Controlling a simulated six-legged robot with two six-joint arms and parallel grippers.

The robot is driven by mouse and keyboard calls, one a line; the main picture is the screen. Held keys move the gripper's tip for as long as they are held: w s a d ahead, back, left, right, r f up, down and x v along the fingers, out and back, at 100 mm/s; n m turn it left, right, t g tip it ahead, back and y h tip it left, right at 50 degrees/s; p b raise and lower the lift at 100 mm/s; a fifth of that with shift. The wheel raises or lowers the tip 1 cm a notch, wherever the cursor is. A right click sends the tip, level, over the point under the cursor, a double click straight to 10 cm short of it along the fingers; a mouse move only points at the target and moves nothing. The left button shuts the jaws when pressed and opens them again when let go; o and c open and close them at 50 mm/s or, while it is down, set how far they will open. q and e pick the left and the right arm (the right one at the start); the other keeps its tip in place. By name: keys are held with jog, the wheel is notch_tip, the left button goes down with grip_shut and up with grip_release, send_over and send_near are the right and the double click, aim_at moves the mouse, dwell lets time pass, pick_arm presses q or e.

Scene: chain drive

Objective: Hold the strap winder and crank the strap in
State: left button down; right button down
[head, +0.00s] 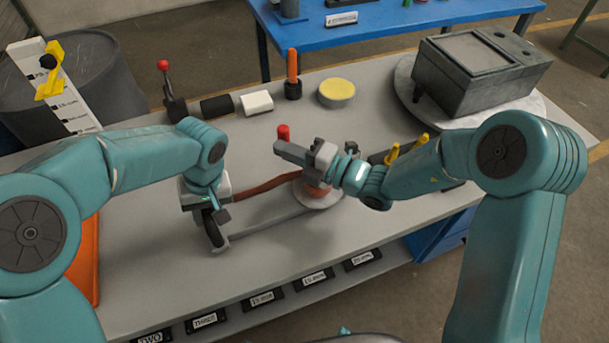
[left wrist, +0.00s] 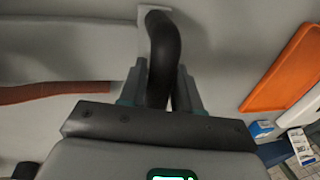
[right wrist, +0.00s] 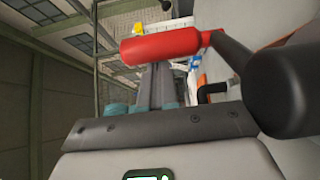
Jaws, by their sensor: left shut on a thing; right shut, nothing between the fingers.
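The strap winder lies on the grey bench, with a grey frame (head: 270,230), a brown strap (head: 262,190) and a round reel (head: 318,195) partly hidden by my right arm. My left gripper (head: 214,212) is shut on its black curved handle (left wrist: 163,50). The strap also shows in the left wrist view (left wrist: 50,93), left of the fingers. The red crank knob (head: 284,132) stands just behind the fingertips of my right gripper (head: 282,149). My right gripper is shut and empty. In the right wrist view the knob (right wrist: 165,47) lies across just beyond the fingertips; I cannot tell whether they touch.
Behind the winder stand a red-topped lever (head: 165,78), a white block (head: 257,102), an orange-handled tool (head: 292,72) and a yellow-topped disc (head: 337,92). A grey box (head: 480,70) sits at the back right. An orange tray (head: 85,265) lies left. The front middle is clear.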

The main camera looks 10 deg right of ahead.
jog(key=shift+d, duration=0.1)
dwell(0.7)
jog(key=v, duration=1.2)
